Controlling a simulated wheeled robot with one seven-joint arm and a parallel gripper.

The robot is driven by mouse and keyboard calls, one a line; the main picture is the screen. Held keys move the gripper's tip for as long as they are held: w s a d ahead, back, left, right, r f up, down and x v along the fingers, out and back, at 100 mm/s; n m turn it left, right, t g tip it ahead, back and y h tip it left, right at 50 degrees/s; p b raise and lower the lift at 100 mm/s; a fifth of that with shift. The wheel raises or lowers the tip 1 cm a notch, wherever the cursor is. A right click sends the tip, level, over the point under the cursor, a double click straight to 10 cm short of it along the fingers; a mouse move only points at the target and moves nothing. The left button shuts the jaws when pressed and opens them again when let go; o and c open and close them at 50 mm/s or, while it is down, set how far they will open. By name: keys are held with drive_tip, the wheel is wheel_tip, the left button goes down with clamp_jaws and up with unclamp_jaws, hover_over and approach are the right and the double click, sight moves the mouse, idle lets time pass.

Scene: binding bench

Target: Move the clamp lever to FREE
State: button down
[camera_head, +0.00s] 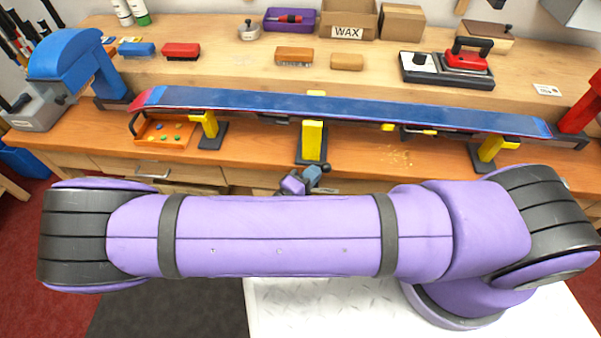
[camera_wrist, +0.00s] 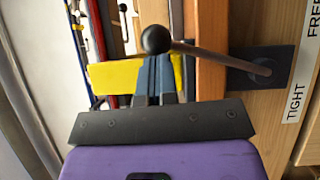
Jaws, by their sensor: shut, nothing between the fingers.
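The clamp lever (camera_wrist: 215,55) is a grey metal rod with a round black knob (camera_wrist: 156,39), rising from a dark plate (camera_wrist: 265,72) on the bench's wooden front. A white label strip beside it reads TIGHT (camera_wrist: 296,100) and FREE (camera_wrist: 313,22). The rod stands out from the plate, with its base between the two words; I cannot tell its exact setting. My gripper (camera_wrist: 156,62) is shut and empty, its blue-grey fingertips just beside the knob; contact is unclear. In the head view my gripper (camera_head: 311,174) is small at the bench front, mostly behind my arm.
A long blue ski (camera_head: 340,106) lies across yellow supports (camera_head: 312,140) above the bench. An orange tray (camera_head: 163,132) sits at left. Drawers (camera_head: 155,172) line the bench front.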

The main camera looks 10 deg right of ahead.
drive_tip(key=shift+s+d+f+m+g+y, duration=0.15)
drive_tip(key=shift+s+d+m, duration=0.1)
drive_tip(key=shift+d, duration=0.3)
drive_tip(key=shift+s+d+f+m+g+y, duration=0.15)
drive_tip(key=shift+d+m, duration=0.15)
drive_tip(key=shift+d, duration=0.3)
drive_tip(key=shift+s+d+f+m+y, duration=0.1)
drive_tip(key=shift+s+d+m, duration=0.15)
drive_tip(key=shift+d, duration=0.4)
drive_tip(key=w+a+r+v, duration=0.1)
drive_tip(key=w+v, duration=0.1)
drive_tip(key=v, duration=1.1)
drive_tip(key=shift+w+a, duration=0.15)
drive_tip(key=shift+a, duration=0.2)
